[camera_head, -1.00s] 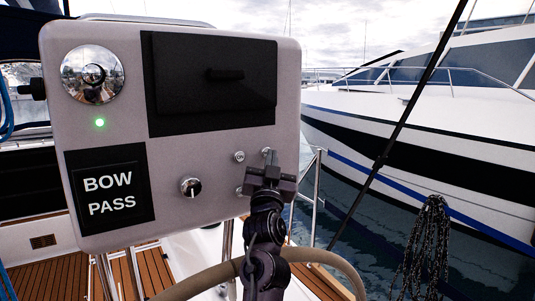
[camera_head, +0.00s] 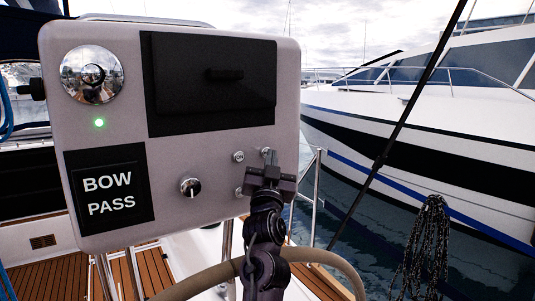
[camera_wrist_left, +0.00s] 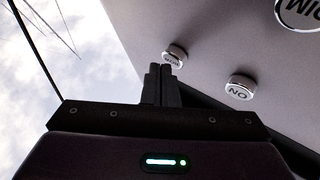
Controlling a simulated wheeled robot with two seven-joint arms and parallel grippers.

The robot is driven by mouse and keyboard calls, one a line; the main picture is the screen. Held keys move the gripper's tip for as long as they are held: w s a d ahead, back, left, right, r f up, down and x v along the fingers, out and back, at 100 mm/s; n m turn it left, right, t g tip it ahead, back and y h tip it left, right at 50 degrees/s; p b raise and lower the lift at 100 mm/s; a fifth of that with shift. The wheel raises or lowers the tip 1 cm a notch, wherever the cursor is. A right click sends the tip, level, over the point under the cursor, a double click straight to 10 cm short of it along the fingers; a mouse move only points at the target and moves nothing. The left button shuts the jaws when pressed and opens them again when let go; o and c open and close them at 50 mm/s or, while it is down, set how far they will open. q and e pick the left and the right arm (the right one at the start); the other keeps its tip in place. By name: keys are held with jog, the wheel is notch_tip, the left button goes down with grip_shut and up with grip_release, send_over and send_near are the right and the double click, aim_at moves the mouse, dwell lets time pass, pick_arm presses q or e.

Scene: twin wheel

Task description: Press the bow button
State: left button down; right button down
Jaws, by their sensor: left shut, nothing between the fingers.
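A grey control panel (camera_head: 215,205) fills the left of the head view, with a black "BOW PASS" display (camera_head: 108,188). In the wrist view, a small round chrome button (camera_wrist_left: 175,54) sits at my left fingertips; its label is too small to read surely. A second button (camera_wrist_left: 240,88) reads "ON" upside down. My left gripper (camera_head: 269,158) is shut and empty at the panel's lower right. It also shows in the wrist view (camera_wrist_left: 162,70), its tips overlapping the first button's lower edge. I cannot tell whether they touch it. My right gripper is not in view.
The panel also bears a lit green light (camera_head: 99,123), a large chrome fitting (camera_head: 92,74), a black hatch (camera_head: 210,84) and a knob (camera_head: 190,187). A wheel rim (camera_head: 205,280) curves below. A white boat (camera_head: 460,135) lies at the right.

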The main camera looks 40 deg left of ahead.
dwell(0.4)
pick_arm(q)
jog(key=shift+w+a, duration=0.1)
jog(key=shift+a, duration=0.3)
jog(key=shift+d, duration=0.3)
dwell(0.4)
